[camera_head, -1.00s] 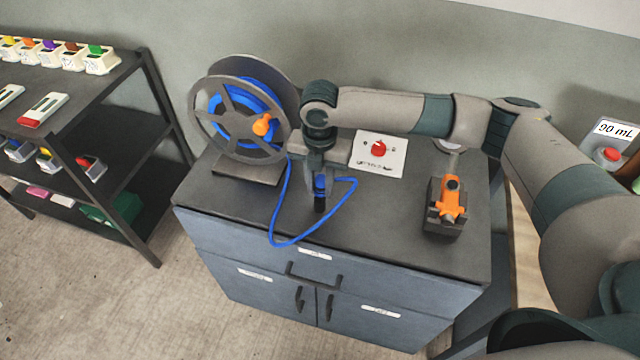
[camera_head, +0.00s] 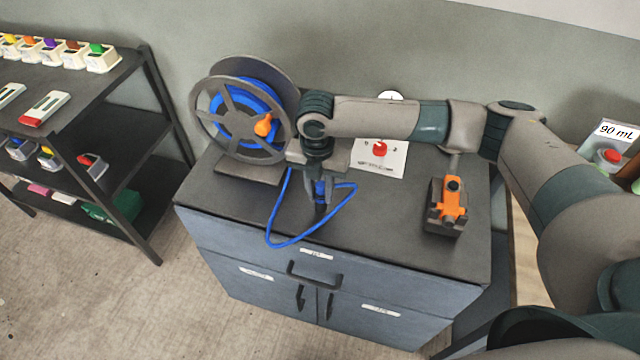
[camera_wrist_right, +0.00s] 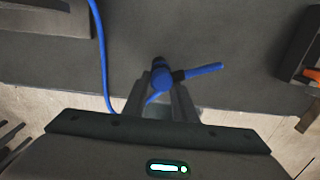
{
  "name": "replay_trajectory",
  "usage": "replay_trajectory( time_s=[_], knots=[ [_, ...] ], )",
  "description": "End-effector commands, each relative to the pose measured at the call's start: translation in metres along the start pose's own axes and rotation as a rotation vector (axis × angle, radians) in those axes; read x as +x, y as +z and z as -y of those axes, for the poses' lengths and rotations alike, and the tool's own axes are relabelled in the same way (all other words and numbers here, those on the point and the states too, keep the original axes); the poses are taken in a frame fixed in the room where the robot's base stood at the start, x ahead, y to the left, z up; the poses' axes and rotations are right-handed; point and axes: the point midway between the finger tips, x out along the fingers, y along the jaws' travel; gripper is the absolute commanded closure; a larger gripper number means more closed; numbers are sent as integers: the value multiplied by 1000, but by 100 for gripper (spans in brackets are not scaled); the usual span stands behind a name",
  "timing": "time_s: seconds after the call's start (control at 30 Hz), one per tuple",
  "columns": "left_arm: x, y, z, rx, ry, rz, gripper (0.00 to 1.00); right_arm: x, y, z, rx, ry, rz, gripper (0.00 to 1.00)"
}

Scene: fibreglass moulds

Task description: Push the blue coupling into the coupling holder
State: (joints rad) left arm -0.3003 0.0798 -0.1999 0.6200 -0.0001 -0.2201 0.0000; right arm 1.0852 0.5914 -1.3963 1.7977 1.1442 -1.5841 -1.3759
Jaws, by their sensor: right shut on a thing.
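The blue coupling (camera_head: 320,187) is between the fingers of my right gripper (camera_head: 318,198), over the middle front of the cabinet top. In the right wrist view the coupling (camera_wrist_right: 162,78) shows at the fingertips (camera_wrist_right: 162,100), with a dark collar and a blue hose end leading right. My right gripper is shut on it and points down. A small dark piece shows below the coupling; I cannot tell whether it is part of it or a holder. An orange fitting (camera_head: 452,202) sits on a dark block (camera_head: 440,228) at the right; I cannot tell whether this is the coupling holder. My left gripper is not in view.
A reel (camera_head: 243,118) of blue hose stands at the left of the cabinet top (camera_head: 385,225). The hose (camera_head: 272,222) loops near the front edge. A shelf (camera_head: 110,95) with parts is at far left.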

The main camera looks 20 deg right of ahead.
Motion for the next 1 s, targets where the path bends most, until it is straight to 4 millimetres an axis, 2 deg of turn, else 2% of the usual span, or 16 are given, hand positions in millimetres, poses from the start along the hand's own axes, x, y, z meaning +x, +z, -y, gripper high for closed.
replay_trajectory(
  time_s=[1.0],
  knots=[
    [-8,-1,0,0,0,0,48,-6,1,-2,2,4,16,100]
  ],
)
